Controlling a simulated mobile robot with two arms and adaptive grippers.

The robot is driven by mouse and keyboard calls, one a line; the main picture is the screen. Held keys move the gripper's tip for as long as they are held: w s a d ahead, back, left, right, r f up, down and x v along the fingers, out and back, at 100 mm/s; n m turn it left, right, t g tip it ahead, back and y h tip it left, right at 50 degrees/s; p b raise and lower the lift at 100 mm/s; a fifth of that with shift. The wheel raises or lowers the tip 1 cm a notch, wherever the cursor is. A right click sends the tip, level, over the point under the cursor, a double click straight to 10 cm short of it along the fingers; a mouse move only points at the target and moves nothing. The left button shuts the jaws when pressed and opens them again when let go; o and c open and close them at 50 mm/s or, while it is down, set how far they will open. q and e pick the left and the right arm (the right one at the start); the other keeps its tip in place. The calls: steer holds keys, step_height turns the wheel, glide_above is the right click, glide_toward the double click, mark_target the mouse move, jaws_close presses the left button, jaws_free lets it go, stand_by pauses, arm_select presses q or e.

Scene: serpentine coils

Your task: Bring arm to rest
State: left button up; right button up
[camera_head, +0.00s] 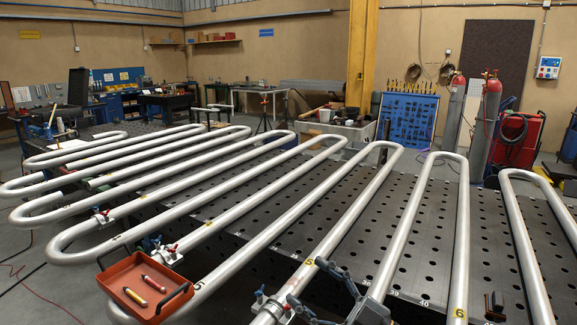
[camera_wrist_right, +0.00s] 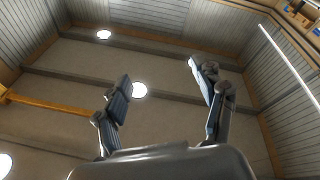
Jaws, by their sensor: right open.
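My right gripper (camera_head: 306,282) is at the bottom centre of the head view, its two dark fingers spread apart with nothing between them. In that view it overlaps the pipe coil near a clamp, and I cannot tell how far above the coil it is. In the right wrist view the same gripper (camera_wrist_right: 165,85) is open and empty, its fingers set against the ceiling and lamps. My left gripper is not in view.
Silver serpentine pipe (camera_head: 340,213) lies over a perforated dark table (camera_head: 290,225). A red tray (camera_head: 121,285) with two markers is at lower left. A small dark object (camera_head: 495,307) is at lower right. Gas cylinders (camera_head: 487,125) stand behind.

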steer(key=w+d+f+m+t+h, duration=0.1)
steer(key=d+f+m+t+h, duration=0.3)
steer(key=d+m+t+h, duration=0.55)
steer(key=s+d+f+m+g+h, duration=0.4)
steer(key=d+f+m+g+h, duration=0.25)
steer(key=f+h, duration=0.2)
steer(key=s+f+n+g+y, duration=0.1)
steer(key=s+f+g, duration=0.5)
steer(key=s+f, duration=0.45)
steer(key=s+f+n+g, duration=0.1)
steer(key=s+f+g, duration=0.55)
steer(key=s, duration=0.65)
step_height(320, 180, down, 29)
steer(key=s+b, duration=0.2)
steer(key=b, duration=0.1)
steer(key=s+d+f+g+b, duration=0.2)
steer(key=s+d+f, duration=0.1)
steer(key=s+f, duration=1.3)
step_height(320, 180, down, 2)
steer(key=shift+s, duration=0.3)
steer(key=shift+d, duration=0.1)
